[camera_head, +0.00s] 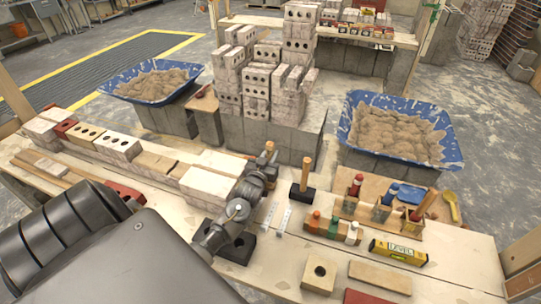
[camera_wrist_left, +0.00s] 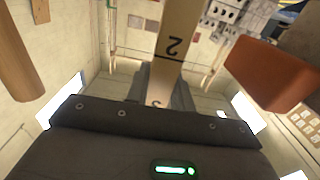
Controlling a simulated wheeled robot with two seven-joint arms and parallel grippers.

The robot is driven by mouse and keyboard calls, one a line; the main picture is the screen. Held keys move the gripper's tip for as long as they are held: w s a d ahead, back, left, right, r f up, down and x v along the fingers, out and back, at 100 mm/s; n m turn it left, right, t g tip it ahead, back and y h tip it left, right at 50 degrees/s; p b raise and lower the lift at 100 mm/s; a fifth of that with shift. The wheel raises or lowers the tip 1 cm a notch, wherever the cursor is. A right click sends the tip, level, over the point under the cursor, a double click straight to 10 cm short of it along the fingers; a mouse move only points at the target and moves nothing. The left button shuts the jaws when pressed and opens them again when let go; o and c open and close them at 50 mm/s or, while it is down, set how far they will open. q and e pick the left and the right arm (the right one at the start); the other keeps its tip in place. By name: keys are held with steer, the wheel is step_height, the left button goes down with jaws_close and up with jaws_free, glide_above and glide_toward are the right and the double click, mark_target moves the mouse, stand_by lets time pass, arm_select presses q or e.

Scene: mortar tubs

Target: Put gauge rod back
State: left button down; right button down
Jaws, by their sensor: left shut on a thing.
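My left gripper (camera_head: 264,168) reaches over the bench in the head view, above and beyond a black block. In the left wrist view its grey fingers (camera_wrist_left: 166,90) are shut on the gauge rod (camera_wrist_left: 177,40), a pale flat rod with black lines and numerals. The rod runs up from between the fingers to the top of that view. In the head view I cannot clearly make out the rod behind my arm. The black block (camera_head: 240,248) with a round hole lies on the bench under my wrist. My right gripper is not in view.
A black mallet (camera_head: 303,193) with an upright wooden handle, coloured small blocks (camera_head: 333,228), a tool rack (camera_head: 375,214) and a yellow level (camera_head: 398,253) stand right of my arm. Bricks (camera_head: 118,147) line the bench's left. Mortar tubs (camera_head: 452,140) and a brick stack (camera_head: 257,100) stand behind.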

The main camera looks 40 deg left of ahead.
arm_select(q)
steer(key=shift+f, duration=0.25)
stand_by(0.6)
steer(key=shift+f+b, duration=0.25)
steer(key=shift+b, duration=0.05)
steer(key=c, duration=1.3)
jaws_free()
steer(key=shift+o, duration=0.9)
steer(key=b+v, duration=0.1)
steer(key=v, duration=1)
steer(key=shift+w, duration=0.1)
